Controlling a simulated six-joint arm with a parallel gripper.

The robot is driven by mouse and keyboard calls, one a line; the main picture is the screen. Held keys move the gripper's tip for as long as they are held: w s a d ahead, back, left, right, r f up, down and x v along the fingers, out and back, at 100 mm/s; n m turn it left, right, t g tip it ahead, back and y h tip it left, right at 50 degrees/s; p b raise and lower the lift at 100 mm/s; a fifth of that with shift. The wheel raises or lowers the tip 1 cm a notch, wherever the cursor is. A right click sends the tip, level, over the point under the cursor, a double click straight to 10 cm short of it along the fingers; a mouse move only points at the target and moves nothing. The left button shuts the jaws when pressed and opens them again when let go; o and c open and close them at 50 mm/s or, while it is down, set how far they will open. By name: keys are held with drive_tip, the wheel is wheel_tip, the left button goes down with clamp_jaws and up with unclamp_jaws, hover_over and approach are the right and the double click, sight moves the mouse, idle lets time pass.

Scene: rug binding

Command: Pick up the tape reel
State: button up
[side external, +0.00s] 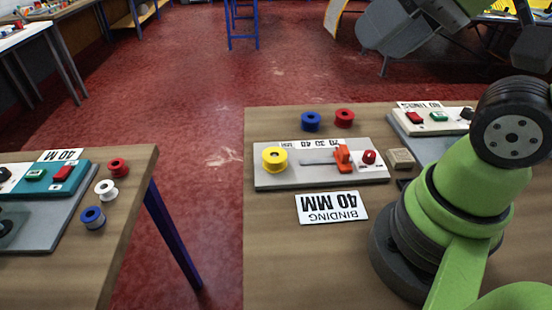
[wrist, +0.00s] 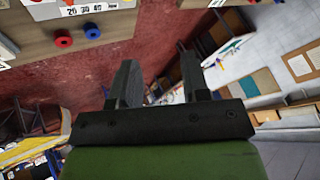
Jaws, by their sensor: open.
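Several reels show in the side external view. A yellow reel (side external: 275,159) sits at the left end of a grey binding plate (side external: 320,182) on the wooden table. A blue reel (side external: 311,121) and a red reel (side external: 344,118) stand on the wood behind the plate. Which one is the tape reel, I cannot tell. The red reel (wrist: 63,38) and blue reel (wrist: 92,31) also show at the upper left of the wrist view. My gripper (wrist: 160,76) is open and empty, with both fingers apart, well away from the reels.
An orange part (side external: 343,157) and a red knob (side external: 369,157) stand on the plate. A "BINDING 40 MM" card (side external: 332,207) lies in front. A small block (side external: 401,158) sits right of the plate. A second table (side external: 135,190) at left holds more reels.

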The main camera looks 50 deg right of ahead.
drive_tip(key=o, duration=0.7)
drive_tip(key=n+g+h, duration=0.1)
drive_tip(key=g+h, duration=0.1)
drive_tip(key=g, duration=0.5)
hover_over(273, 156)
wheel_tip(273, 156, down, 24)
drive_tip(key=shift+w+d+r, duration=0.1)
drive_tip(key=shift+w+r, duration=0.05)
drive_tip(key=shift+r, duration=0.1)
drive_tip(key=shift+f, duration=3.05)
